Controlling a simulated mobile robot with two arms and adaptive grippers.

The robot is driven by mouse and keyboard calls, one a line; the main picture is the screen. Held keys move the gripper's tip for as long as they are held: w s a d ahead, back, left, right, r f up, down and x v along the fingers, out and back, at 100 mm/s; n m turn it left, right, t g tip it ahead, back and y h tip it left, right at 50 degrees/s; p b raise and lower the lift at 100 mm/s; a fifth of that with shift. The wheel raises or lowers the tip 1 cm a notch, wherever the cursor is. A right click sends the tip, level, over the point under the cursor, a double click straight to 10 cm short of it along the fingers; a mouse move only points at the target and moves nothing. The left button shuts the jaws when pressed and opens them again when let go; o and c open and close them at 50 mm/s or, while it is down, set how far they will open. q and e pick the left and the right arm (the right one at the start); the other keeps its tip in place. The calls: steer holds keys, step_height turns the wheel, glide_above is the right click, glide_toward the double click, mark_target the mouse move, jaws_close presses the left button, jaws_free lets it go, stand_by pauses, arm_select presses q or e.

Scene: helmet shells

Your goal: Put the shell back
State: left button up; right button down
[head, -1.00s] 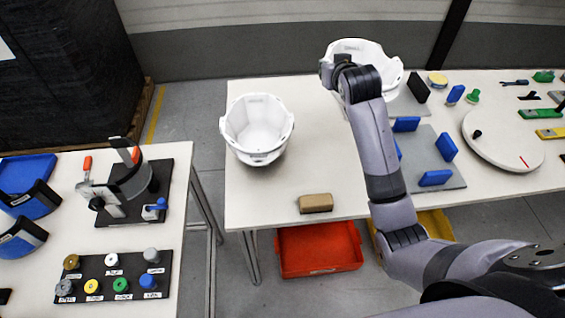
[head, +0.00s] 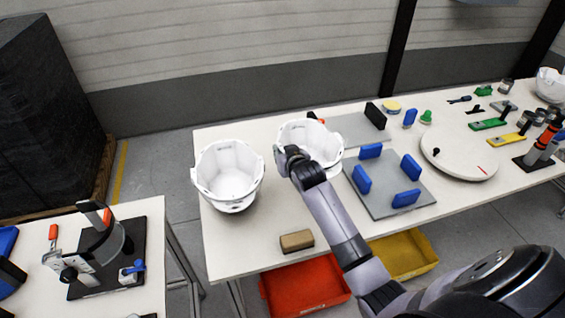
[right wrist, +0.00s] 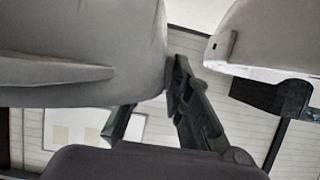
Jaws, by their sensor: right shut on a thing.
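A white helmet shell (head: 325,143) is held by my right gripper (head: 287,157), which is shut on its near left rim in the head view. It is over the table, right of a second white shell (head: 228,172) standing open side up. I cannot tell whether the held shell touches the tabletop. In the right wrist view the fingers (right wrist: 155,112) meet the edge of a large pale shell (right wrist: 75,45), and another shell (right wrist: 270,38) shows at the right. The fingertips are mostly hidden in the head view. My left gripper is not in view.
The table (head: 225,245) also bears a brown block (head: 296,241), a grey plate with blue blocks (head: 385,185) and a round turntable (head: 458,152). A third white shell (head: 550,86) stands far right. Red (head: 305,292) and yellow (head: 405,257) bins are below. The front left tabletop is clear.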

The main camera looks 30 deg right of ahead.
step_height(320, 180, down, 4)
steer(key=shift+f, duration=0.15)
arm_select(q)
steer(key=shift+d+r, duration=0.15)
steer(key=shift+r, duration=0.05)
arm_select(e)
steer(key=c, duration=1.5)
jaws_free()
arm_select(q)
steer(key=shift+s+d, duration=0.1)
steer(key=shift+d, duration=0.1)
arm_select(e)
steer(key=shift+s, duration=0.1)
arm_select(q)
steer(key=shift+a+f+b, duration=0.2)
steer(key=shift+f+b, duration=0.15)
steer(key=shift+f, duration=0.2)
arm_select(e)
steer(key=v, duration=1.2)
